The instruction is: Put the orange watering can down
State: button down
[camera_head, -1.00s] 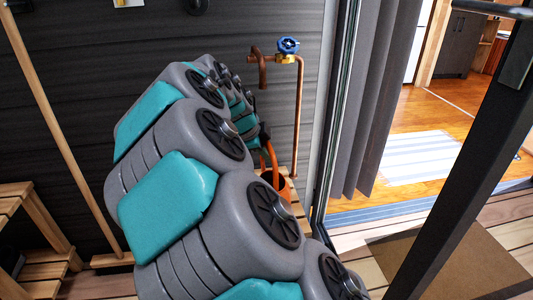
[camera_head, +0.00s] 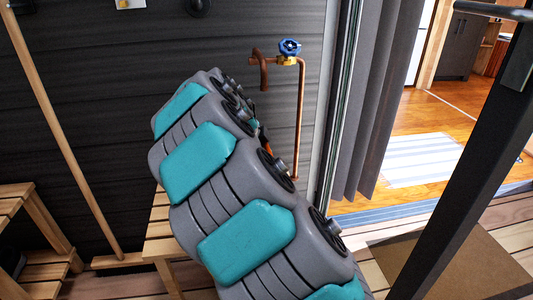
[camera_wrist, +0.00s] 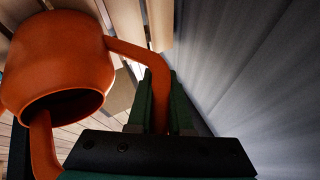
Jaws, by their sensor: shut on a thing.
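The orange watering can (camera_wrist: 65,55) fills the left of the wrist view, with its dark opening facing the camera. My gripper (camera_wrist: 160,88) has its green fingers shut on the can's curved orange handle. In the head view only a small orange piece (camera_head: 267,147) shows behind my grey and teal arm, and my gripper is mostly hidden there. Wooden slats show beyond the can in the wrist view; I cannot tell whether the can touches them.
A slatted wooden bench (camera_head: 160,228) stands by the dark wall (camera_head: 110,90), partly behind my arm. A copper pipe (camera_head: 300,120) with a blue-handled tap (camera_head: 290,47) is on the wall. A grey curtain (camera_head: 375,100) and dark post (camera_head: 460,150) are right. A wooden pole (camera_head: 65,130) leans left.

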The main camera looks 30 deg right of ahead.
jog(key=c, duration=0.8)
grip_release()
jog(key=shift+c, duration=0.2)
jog(key=v, duration=1.2)
jog(key=shift+r, duration=0.1)
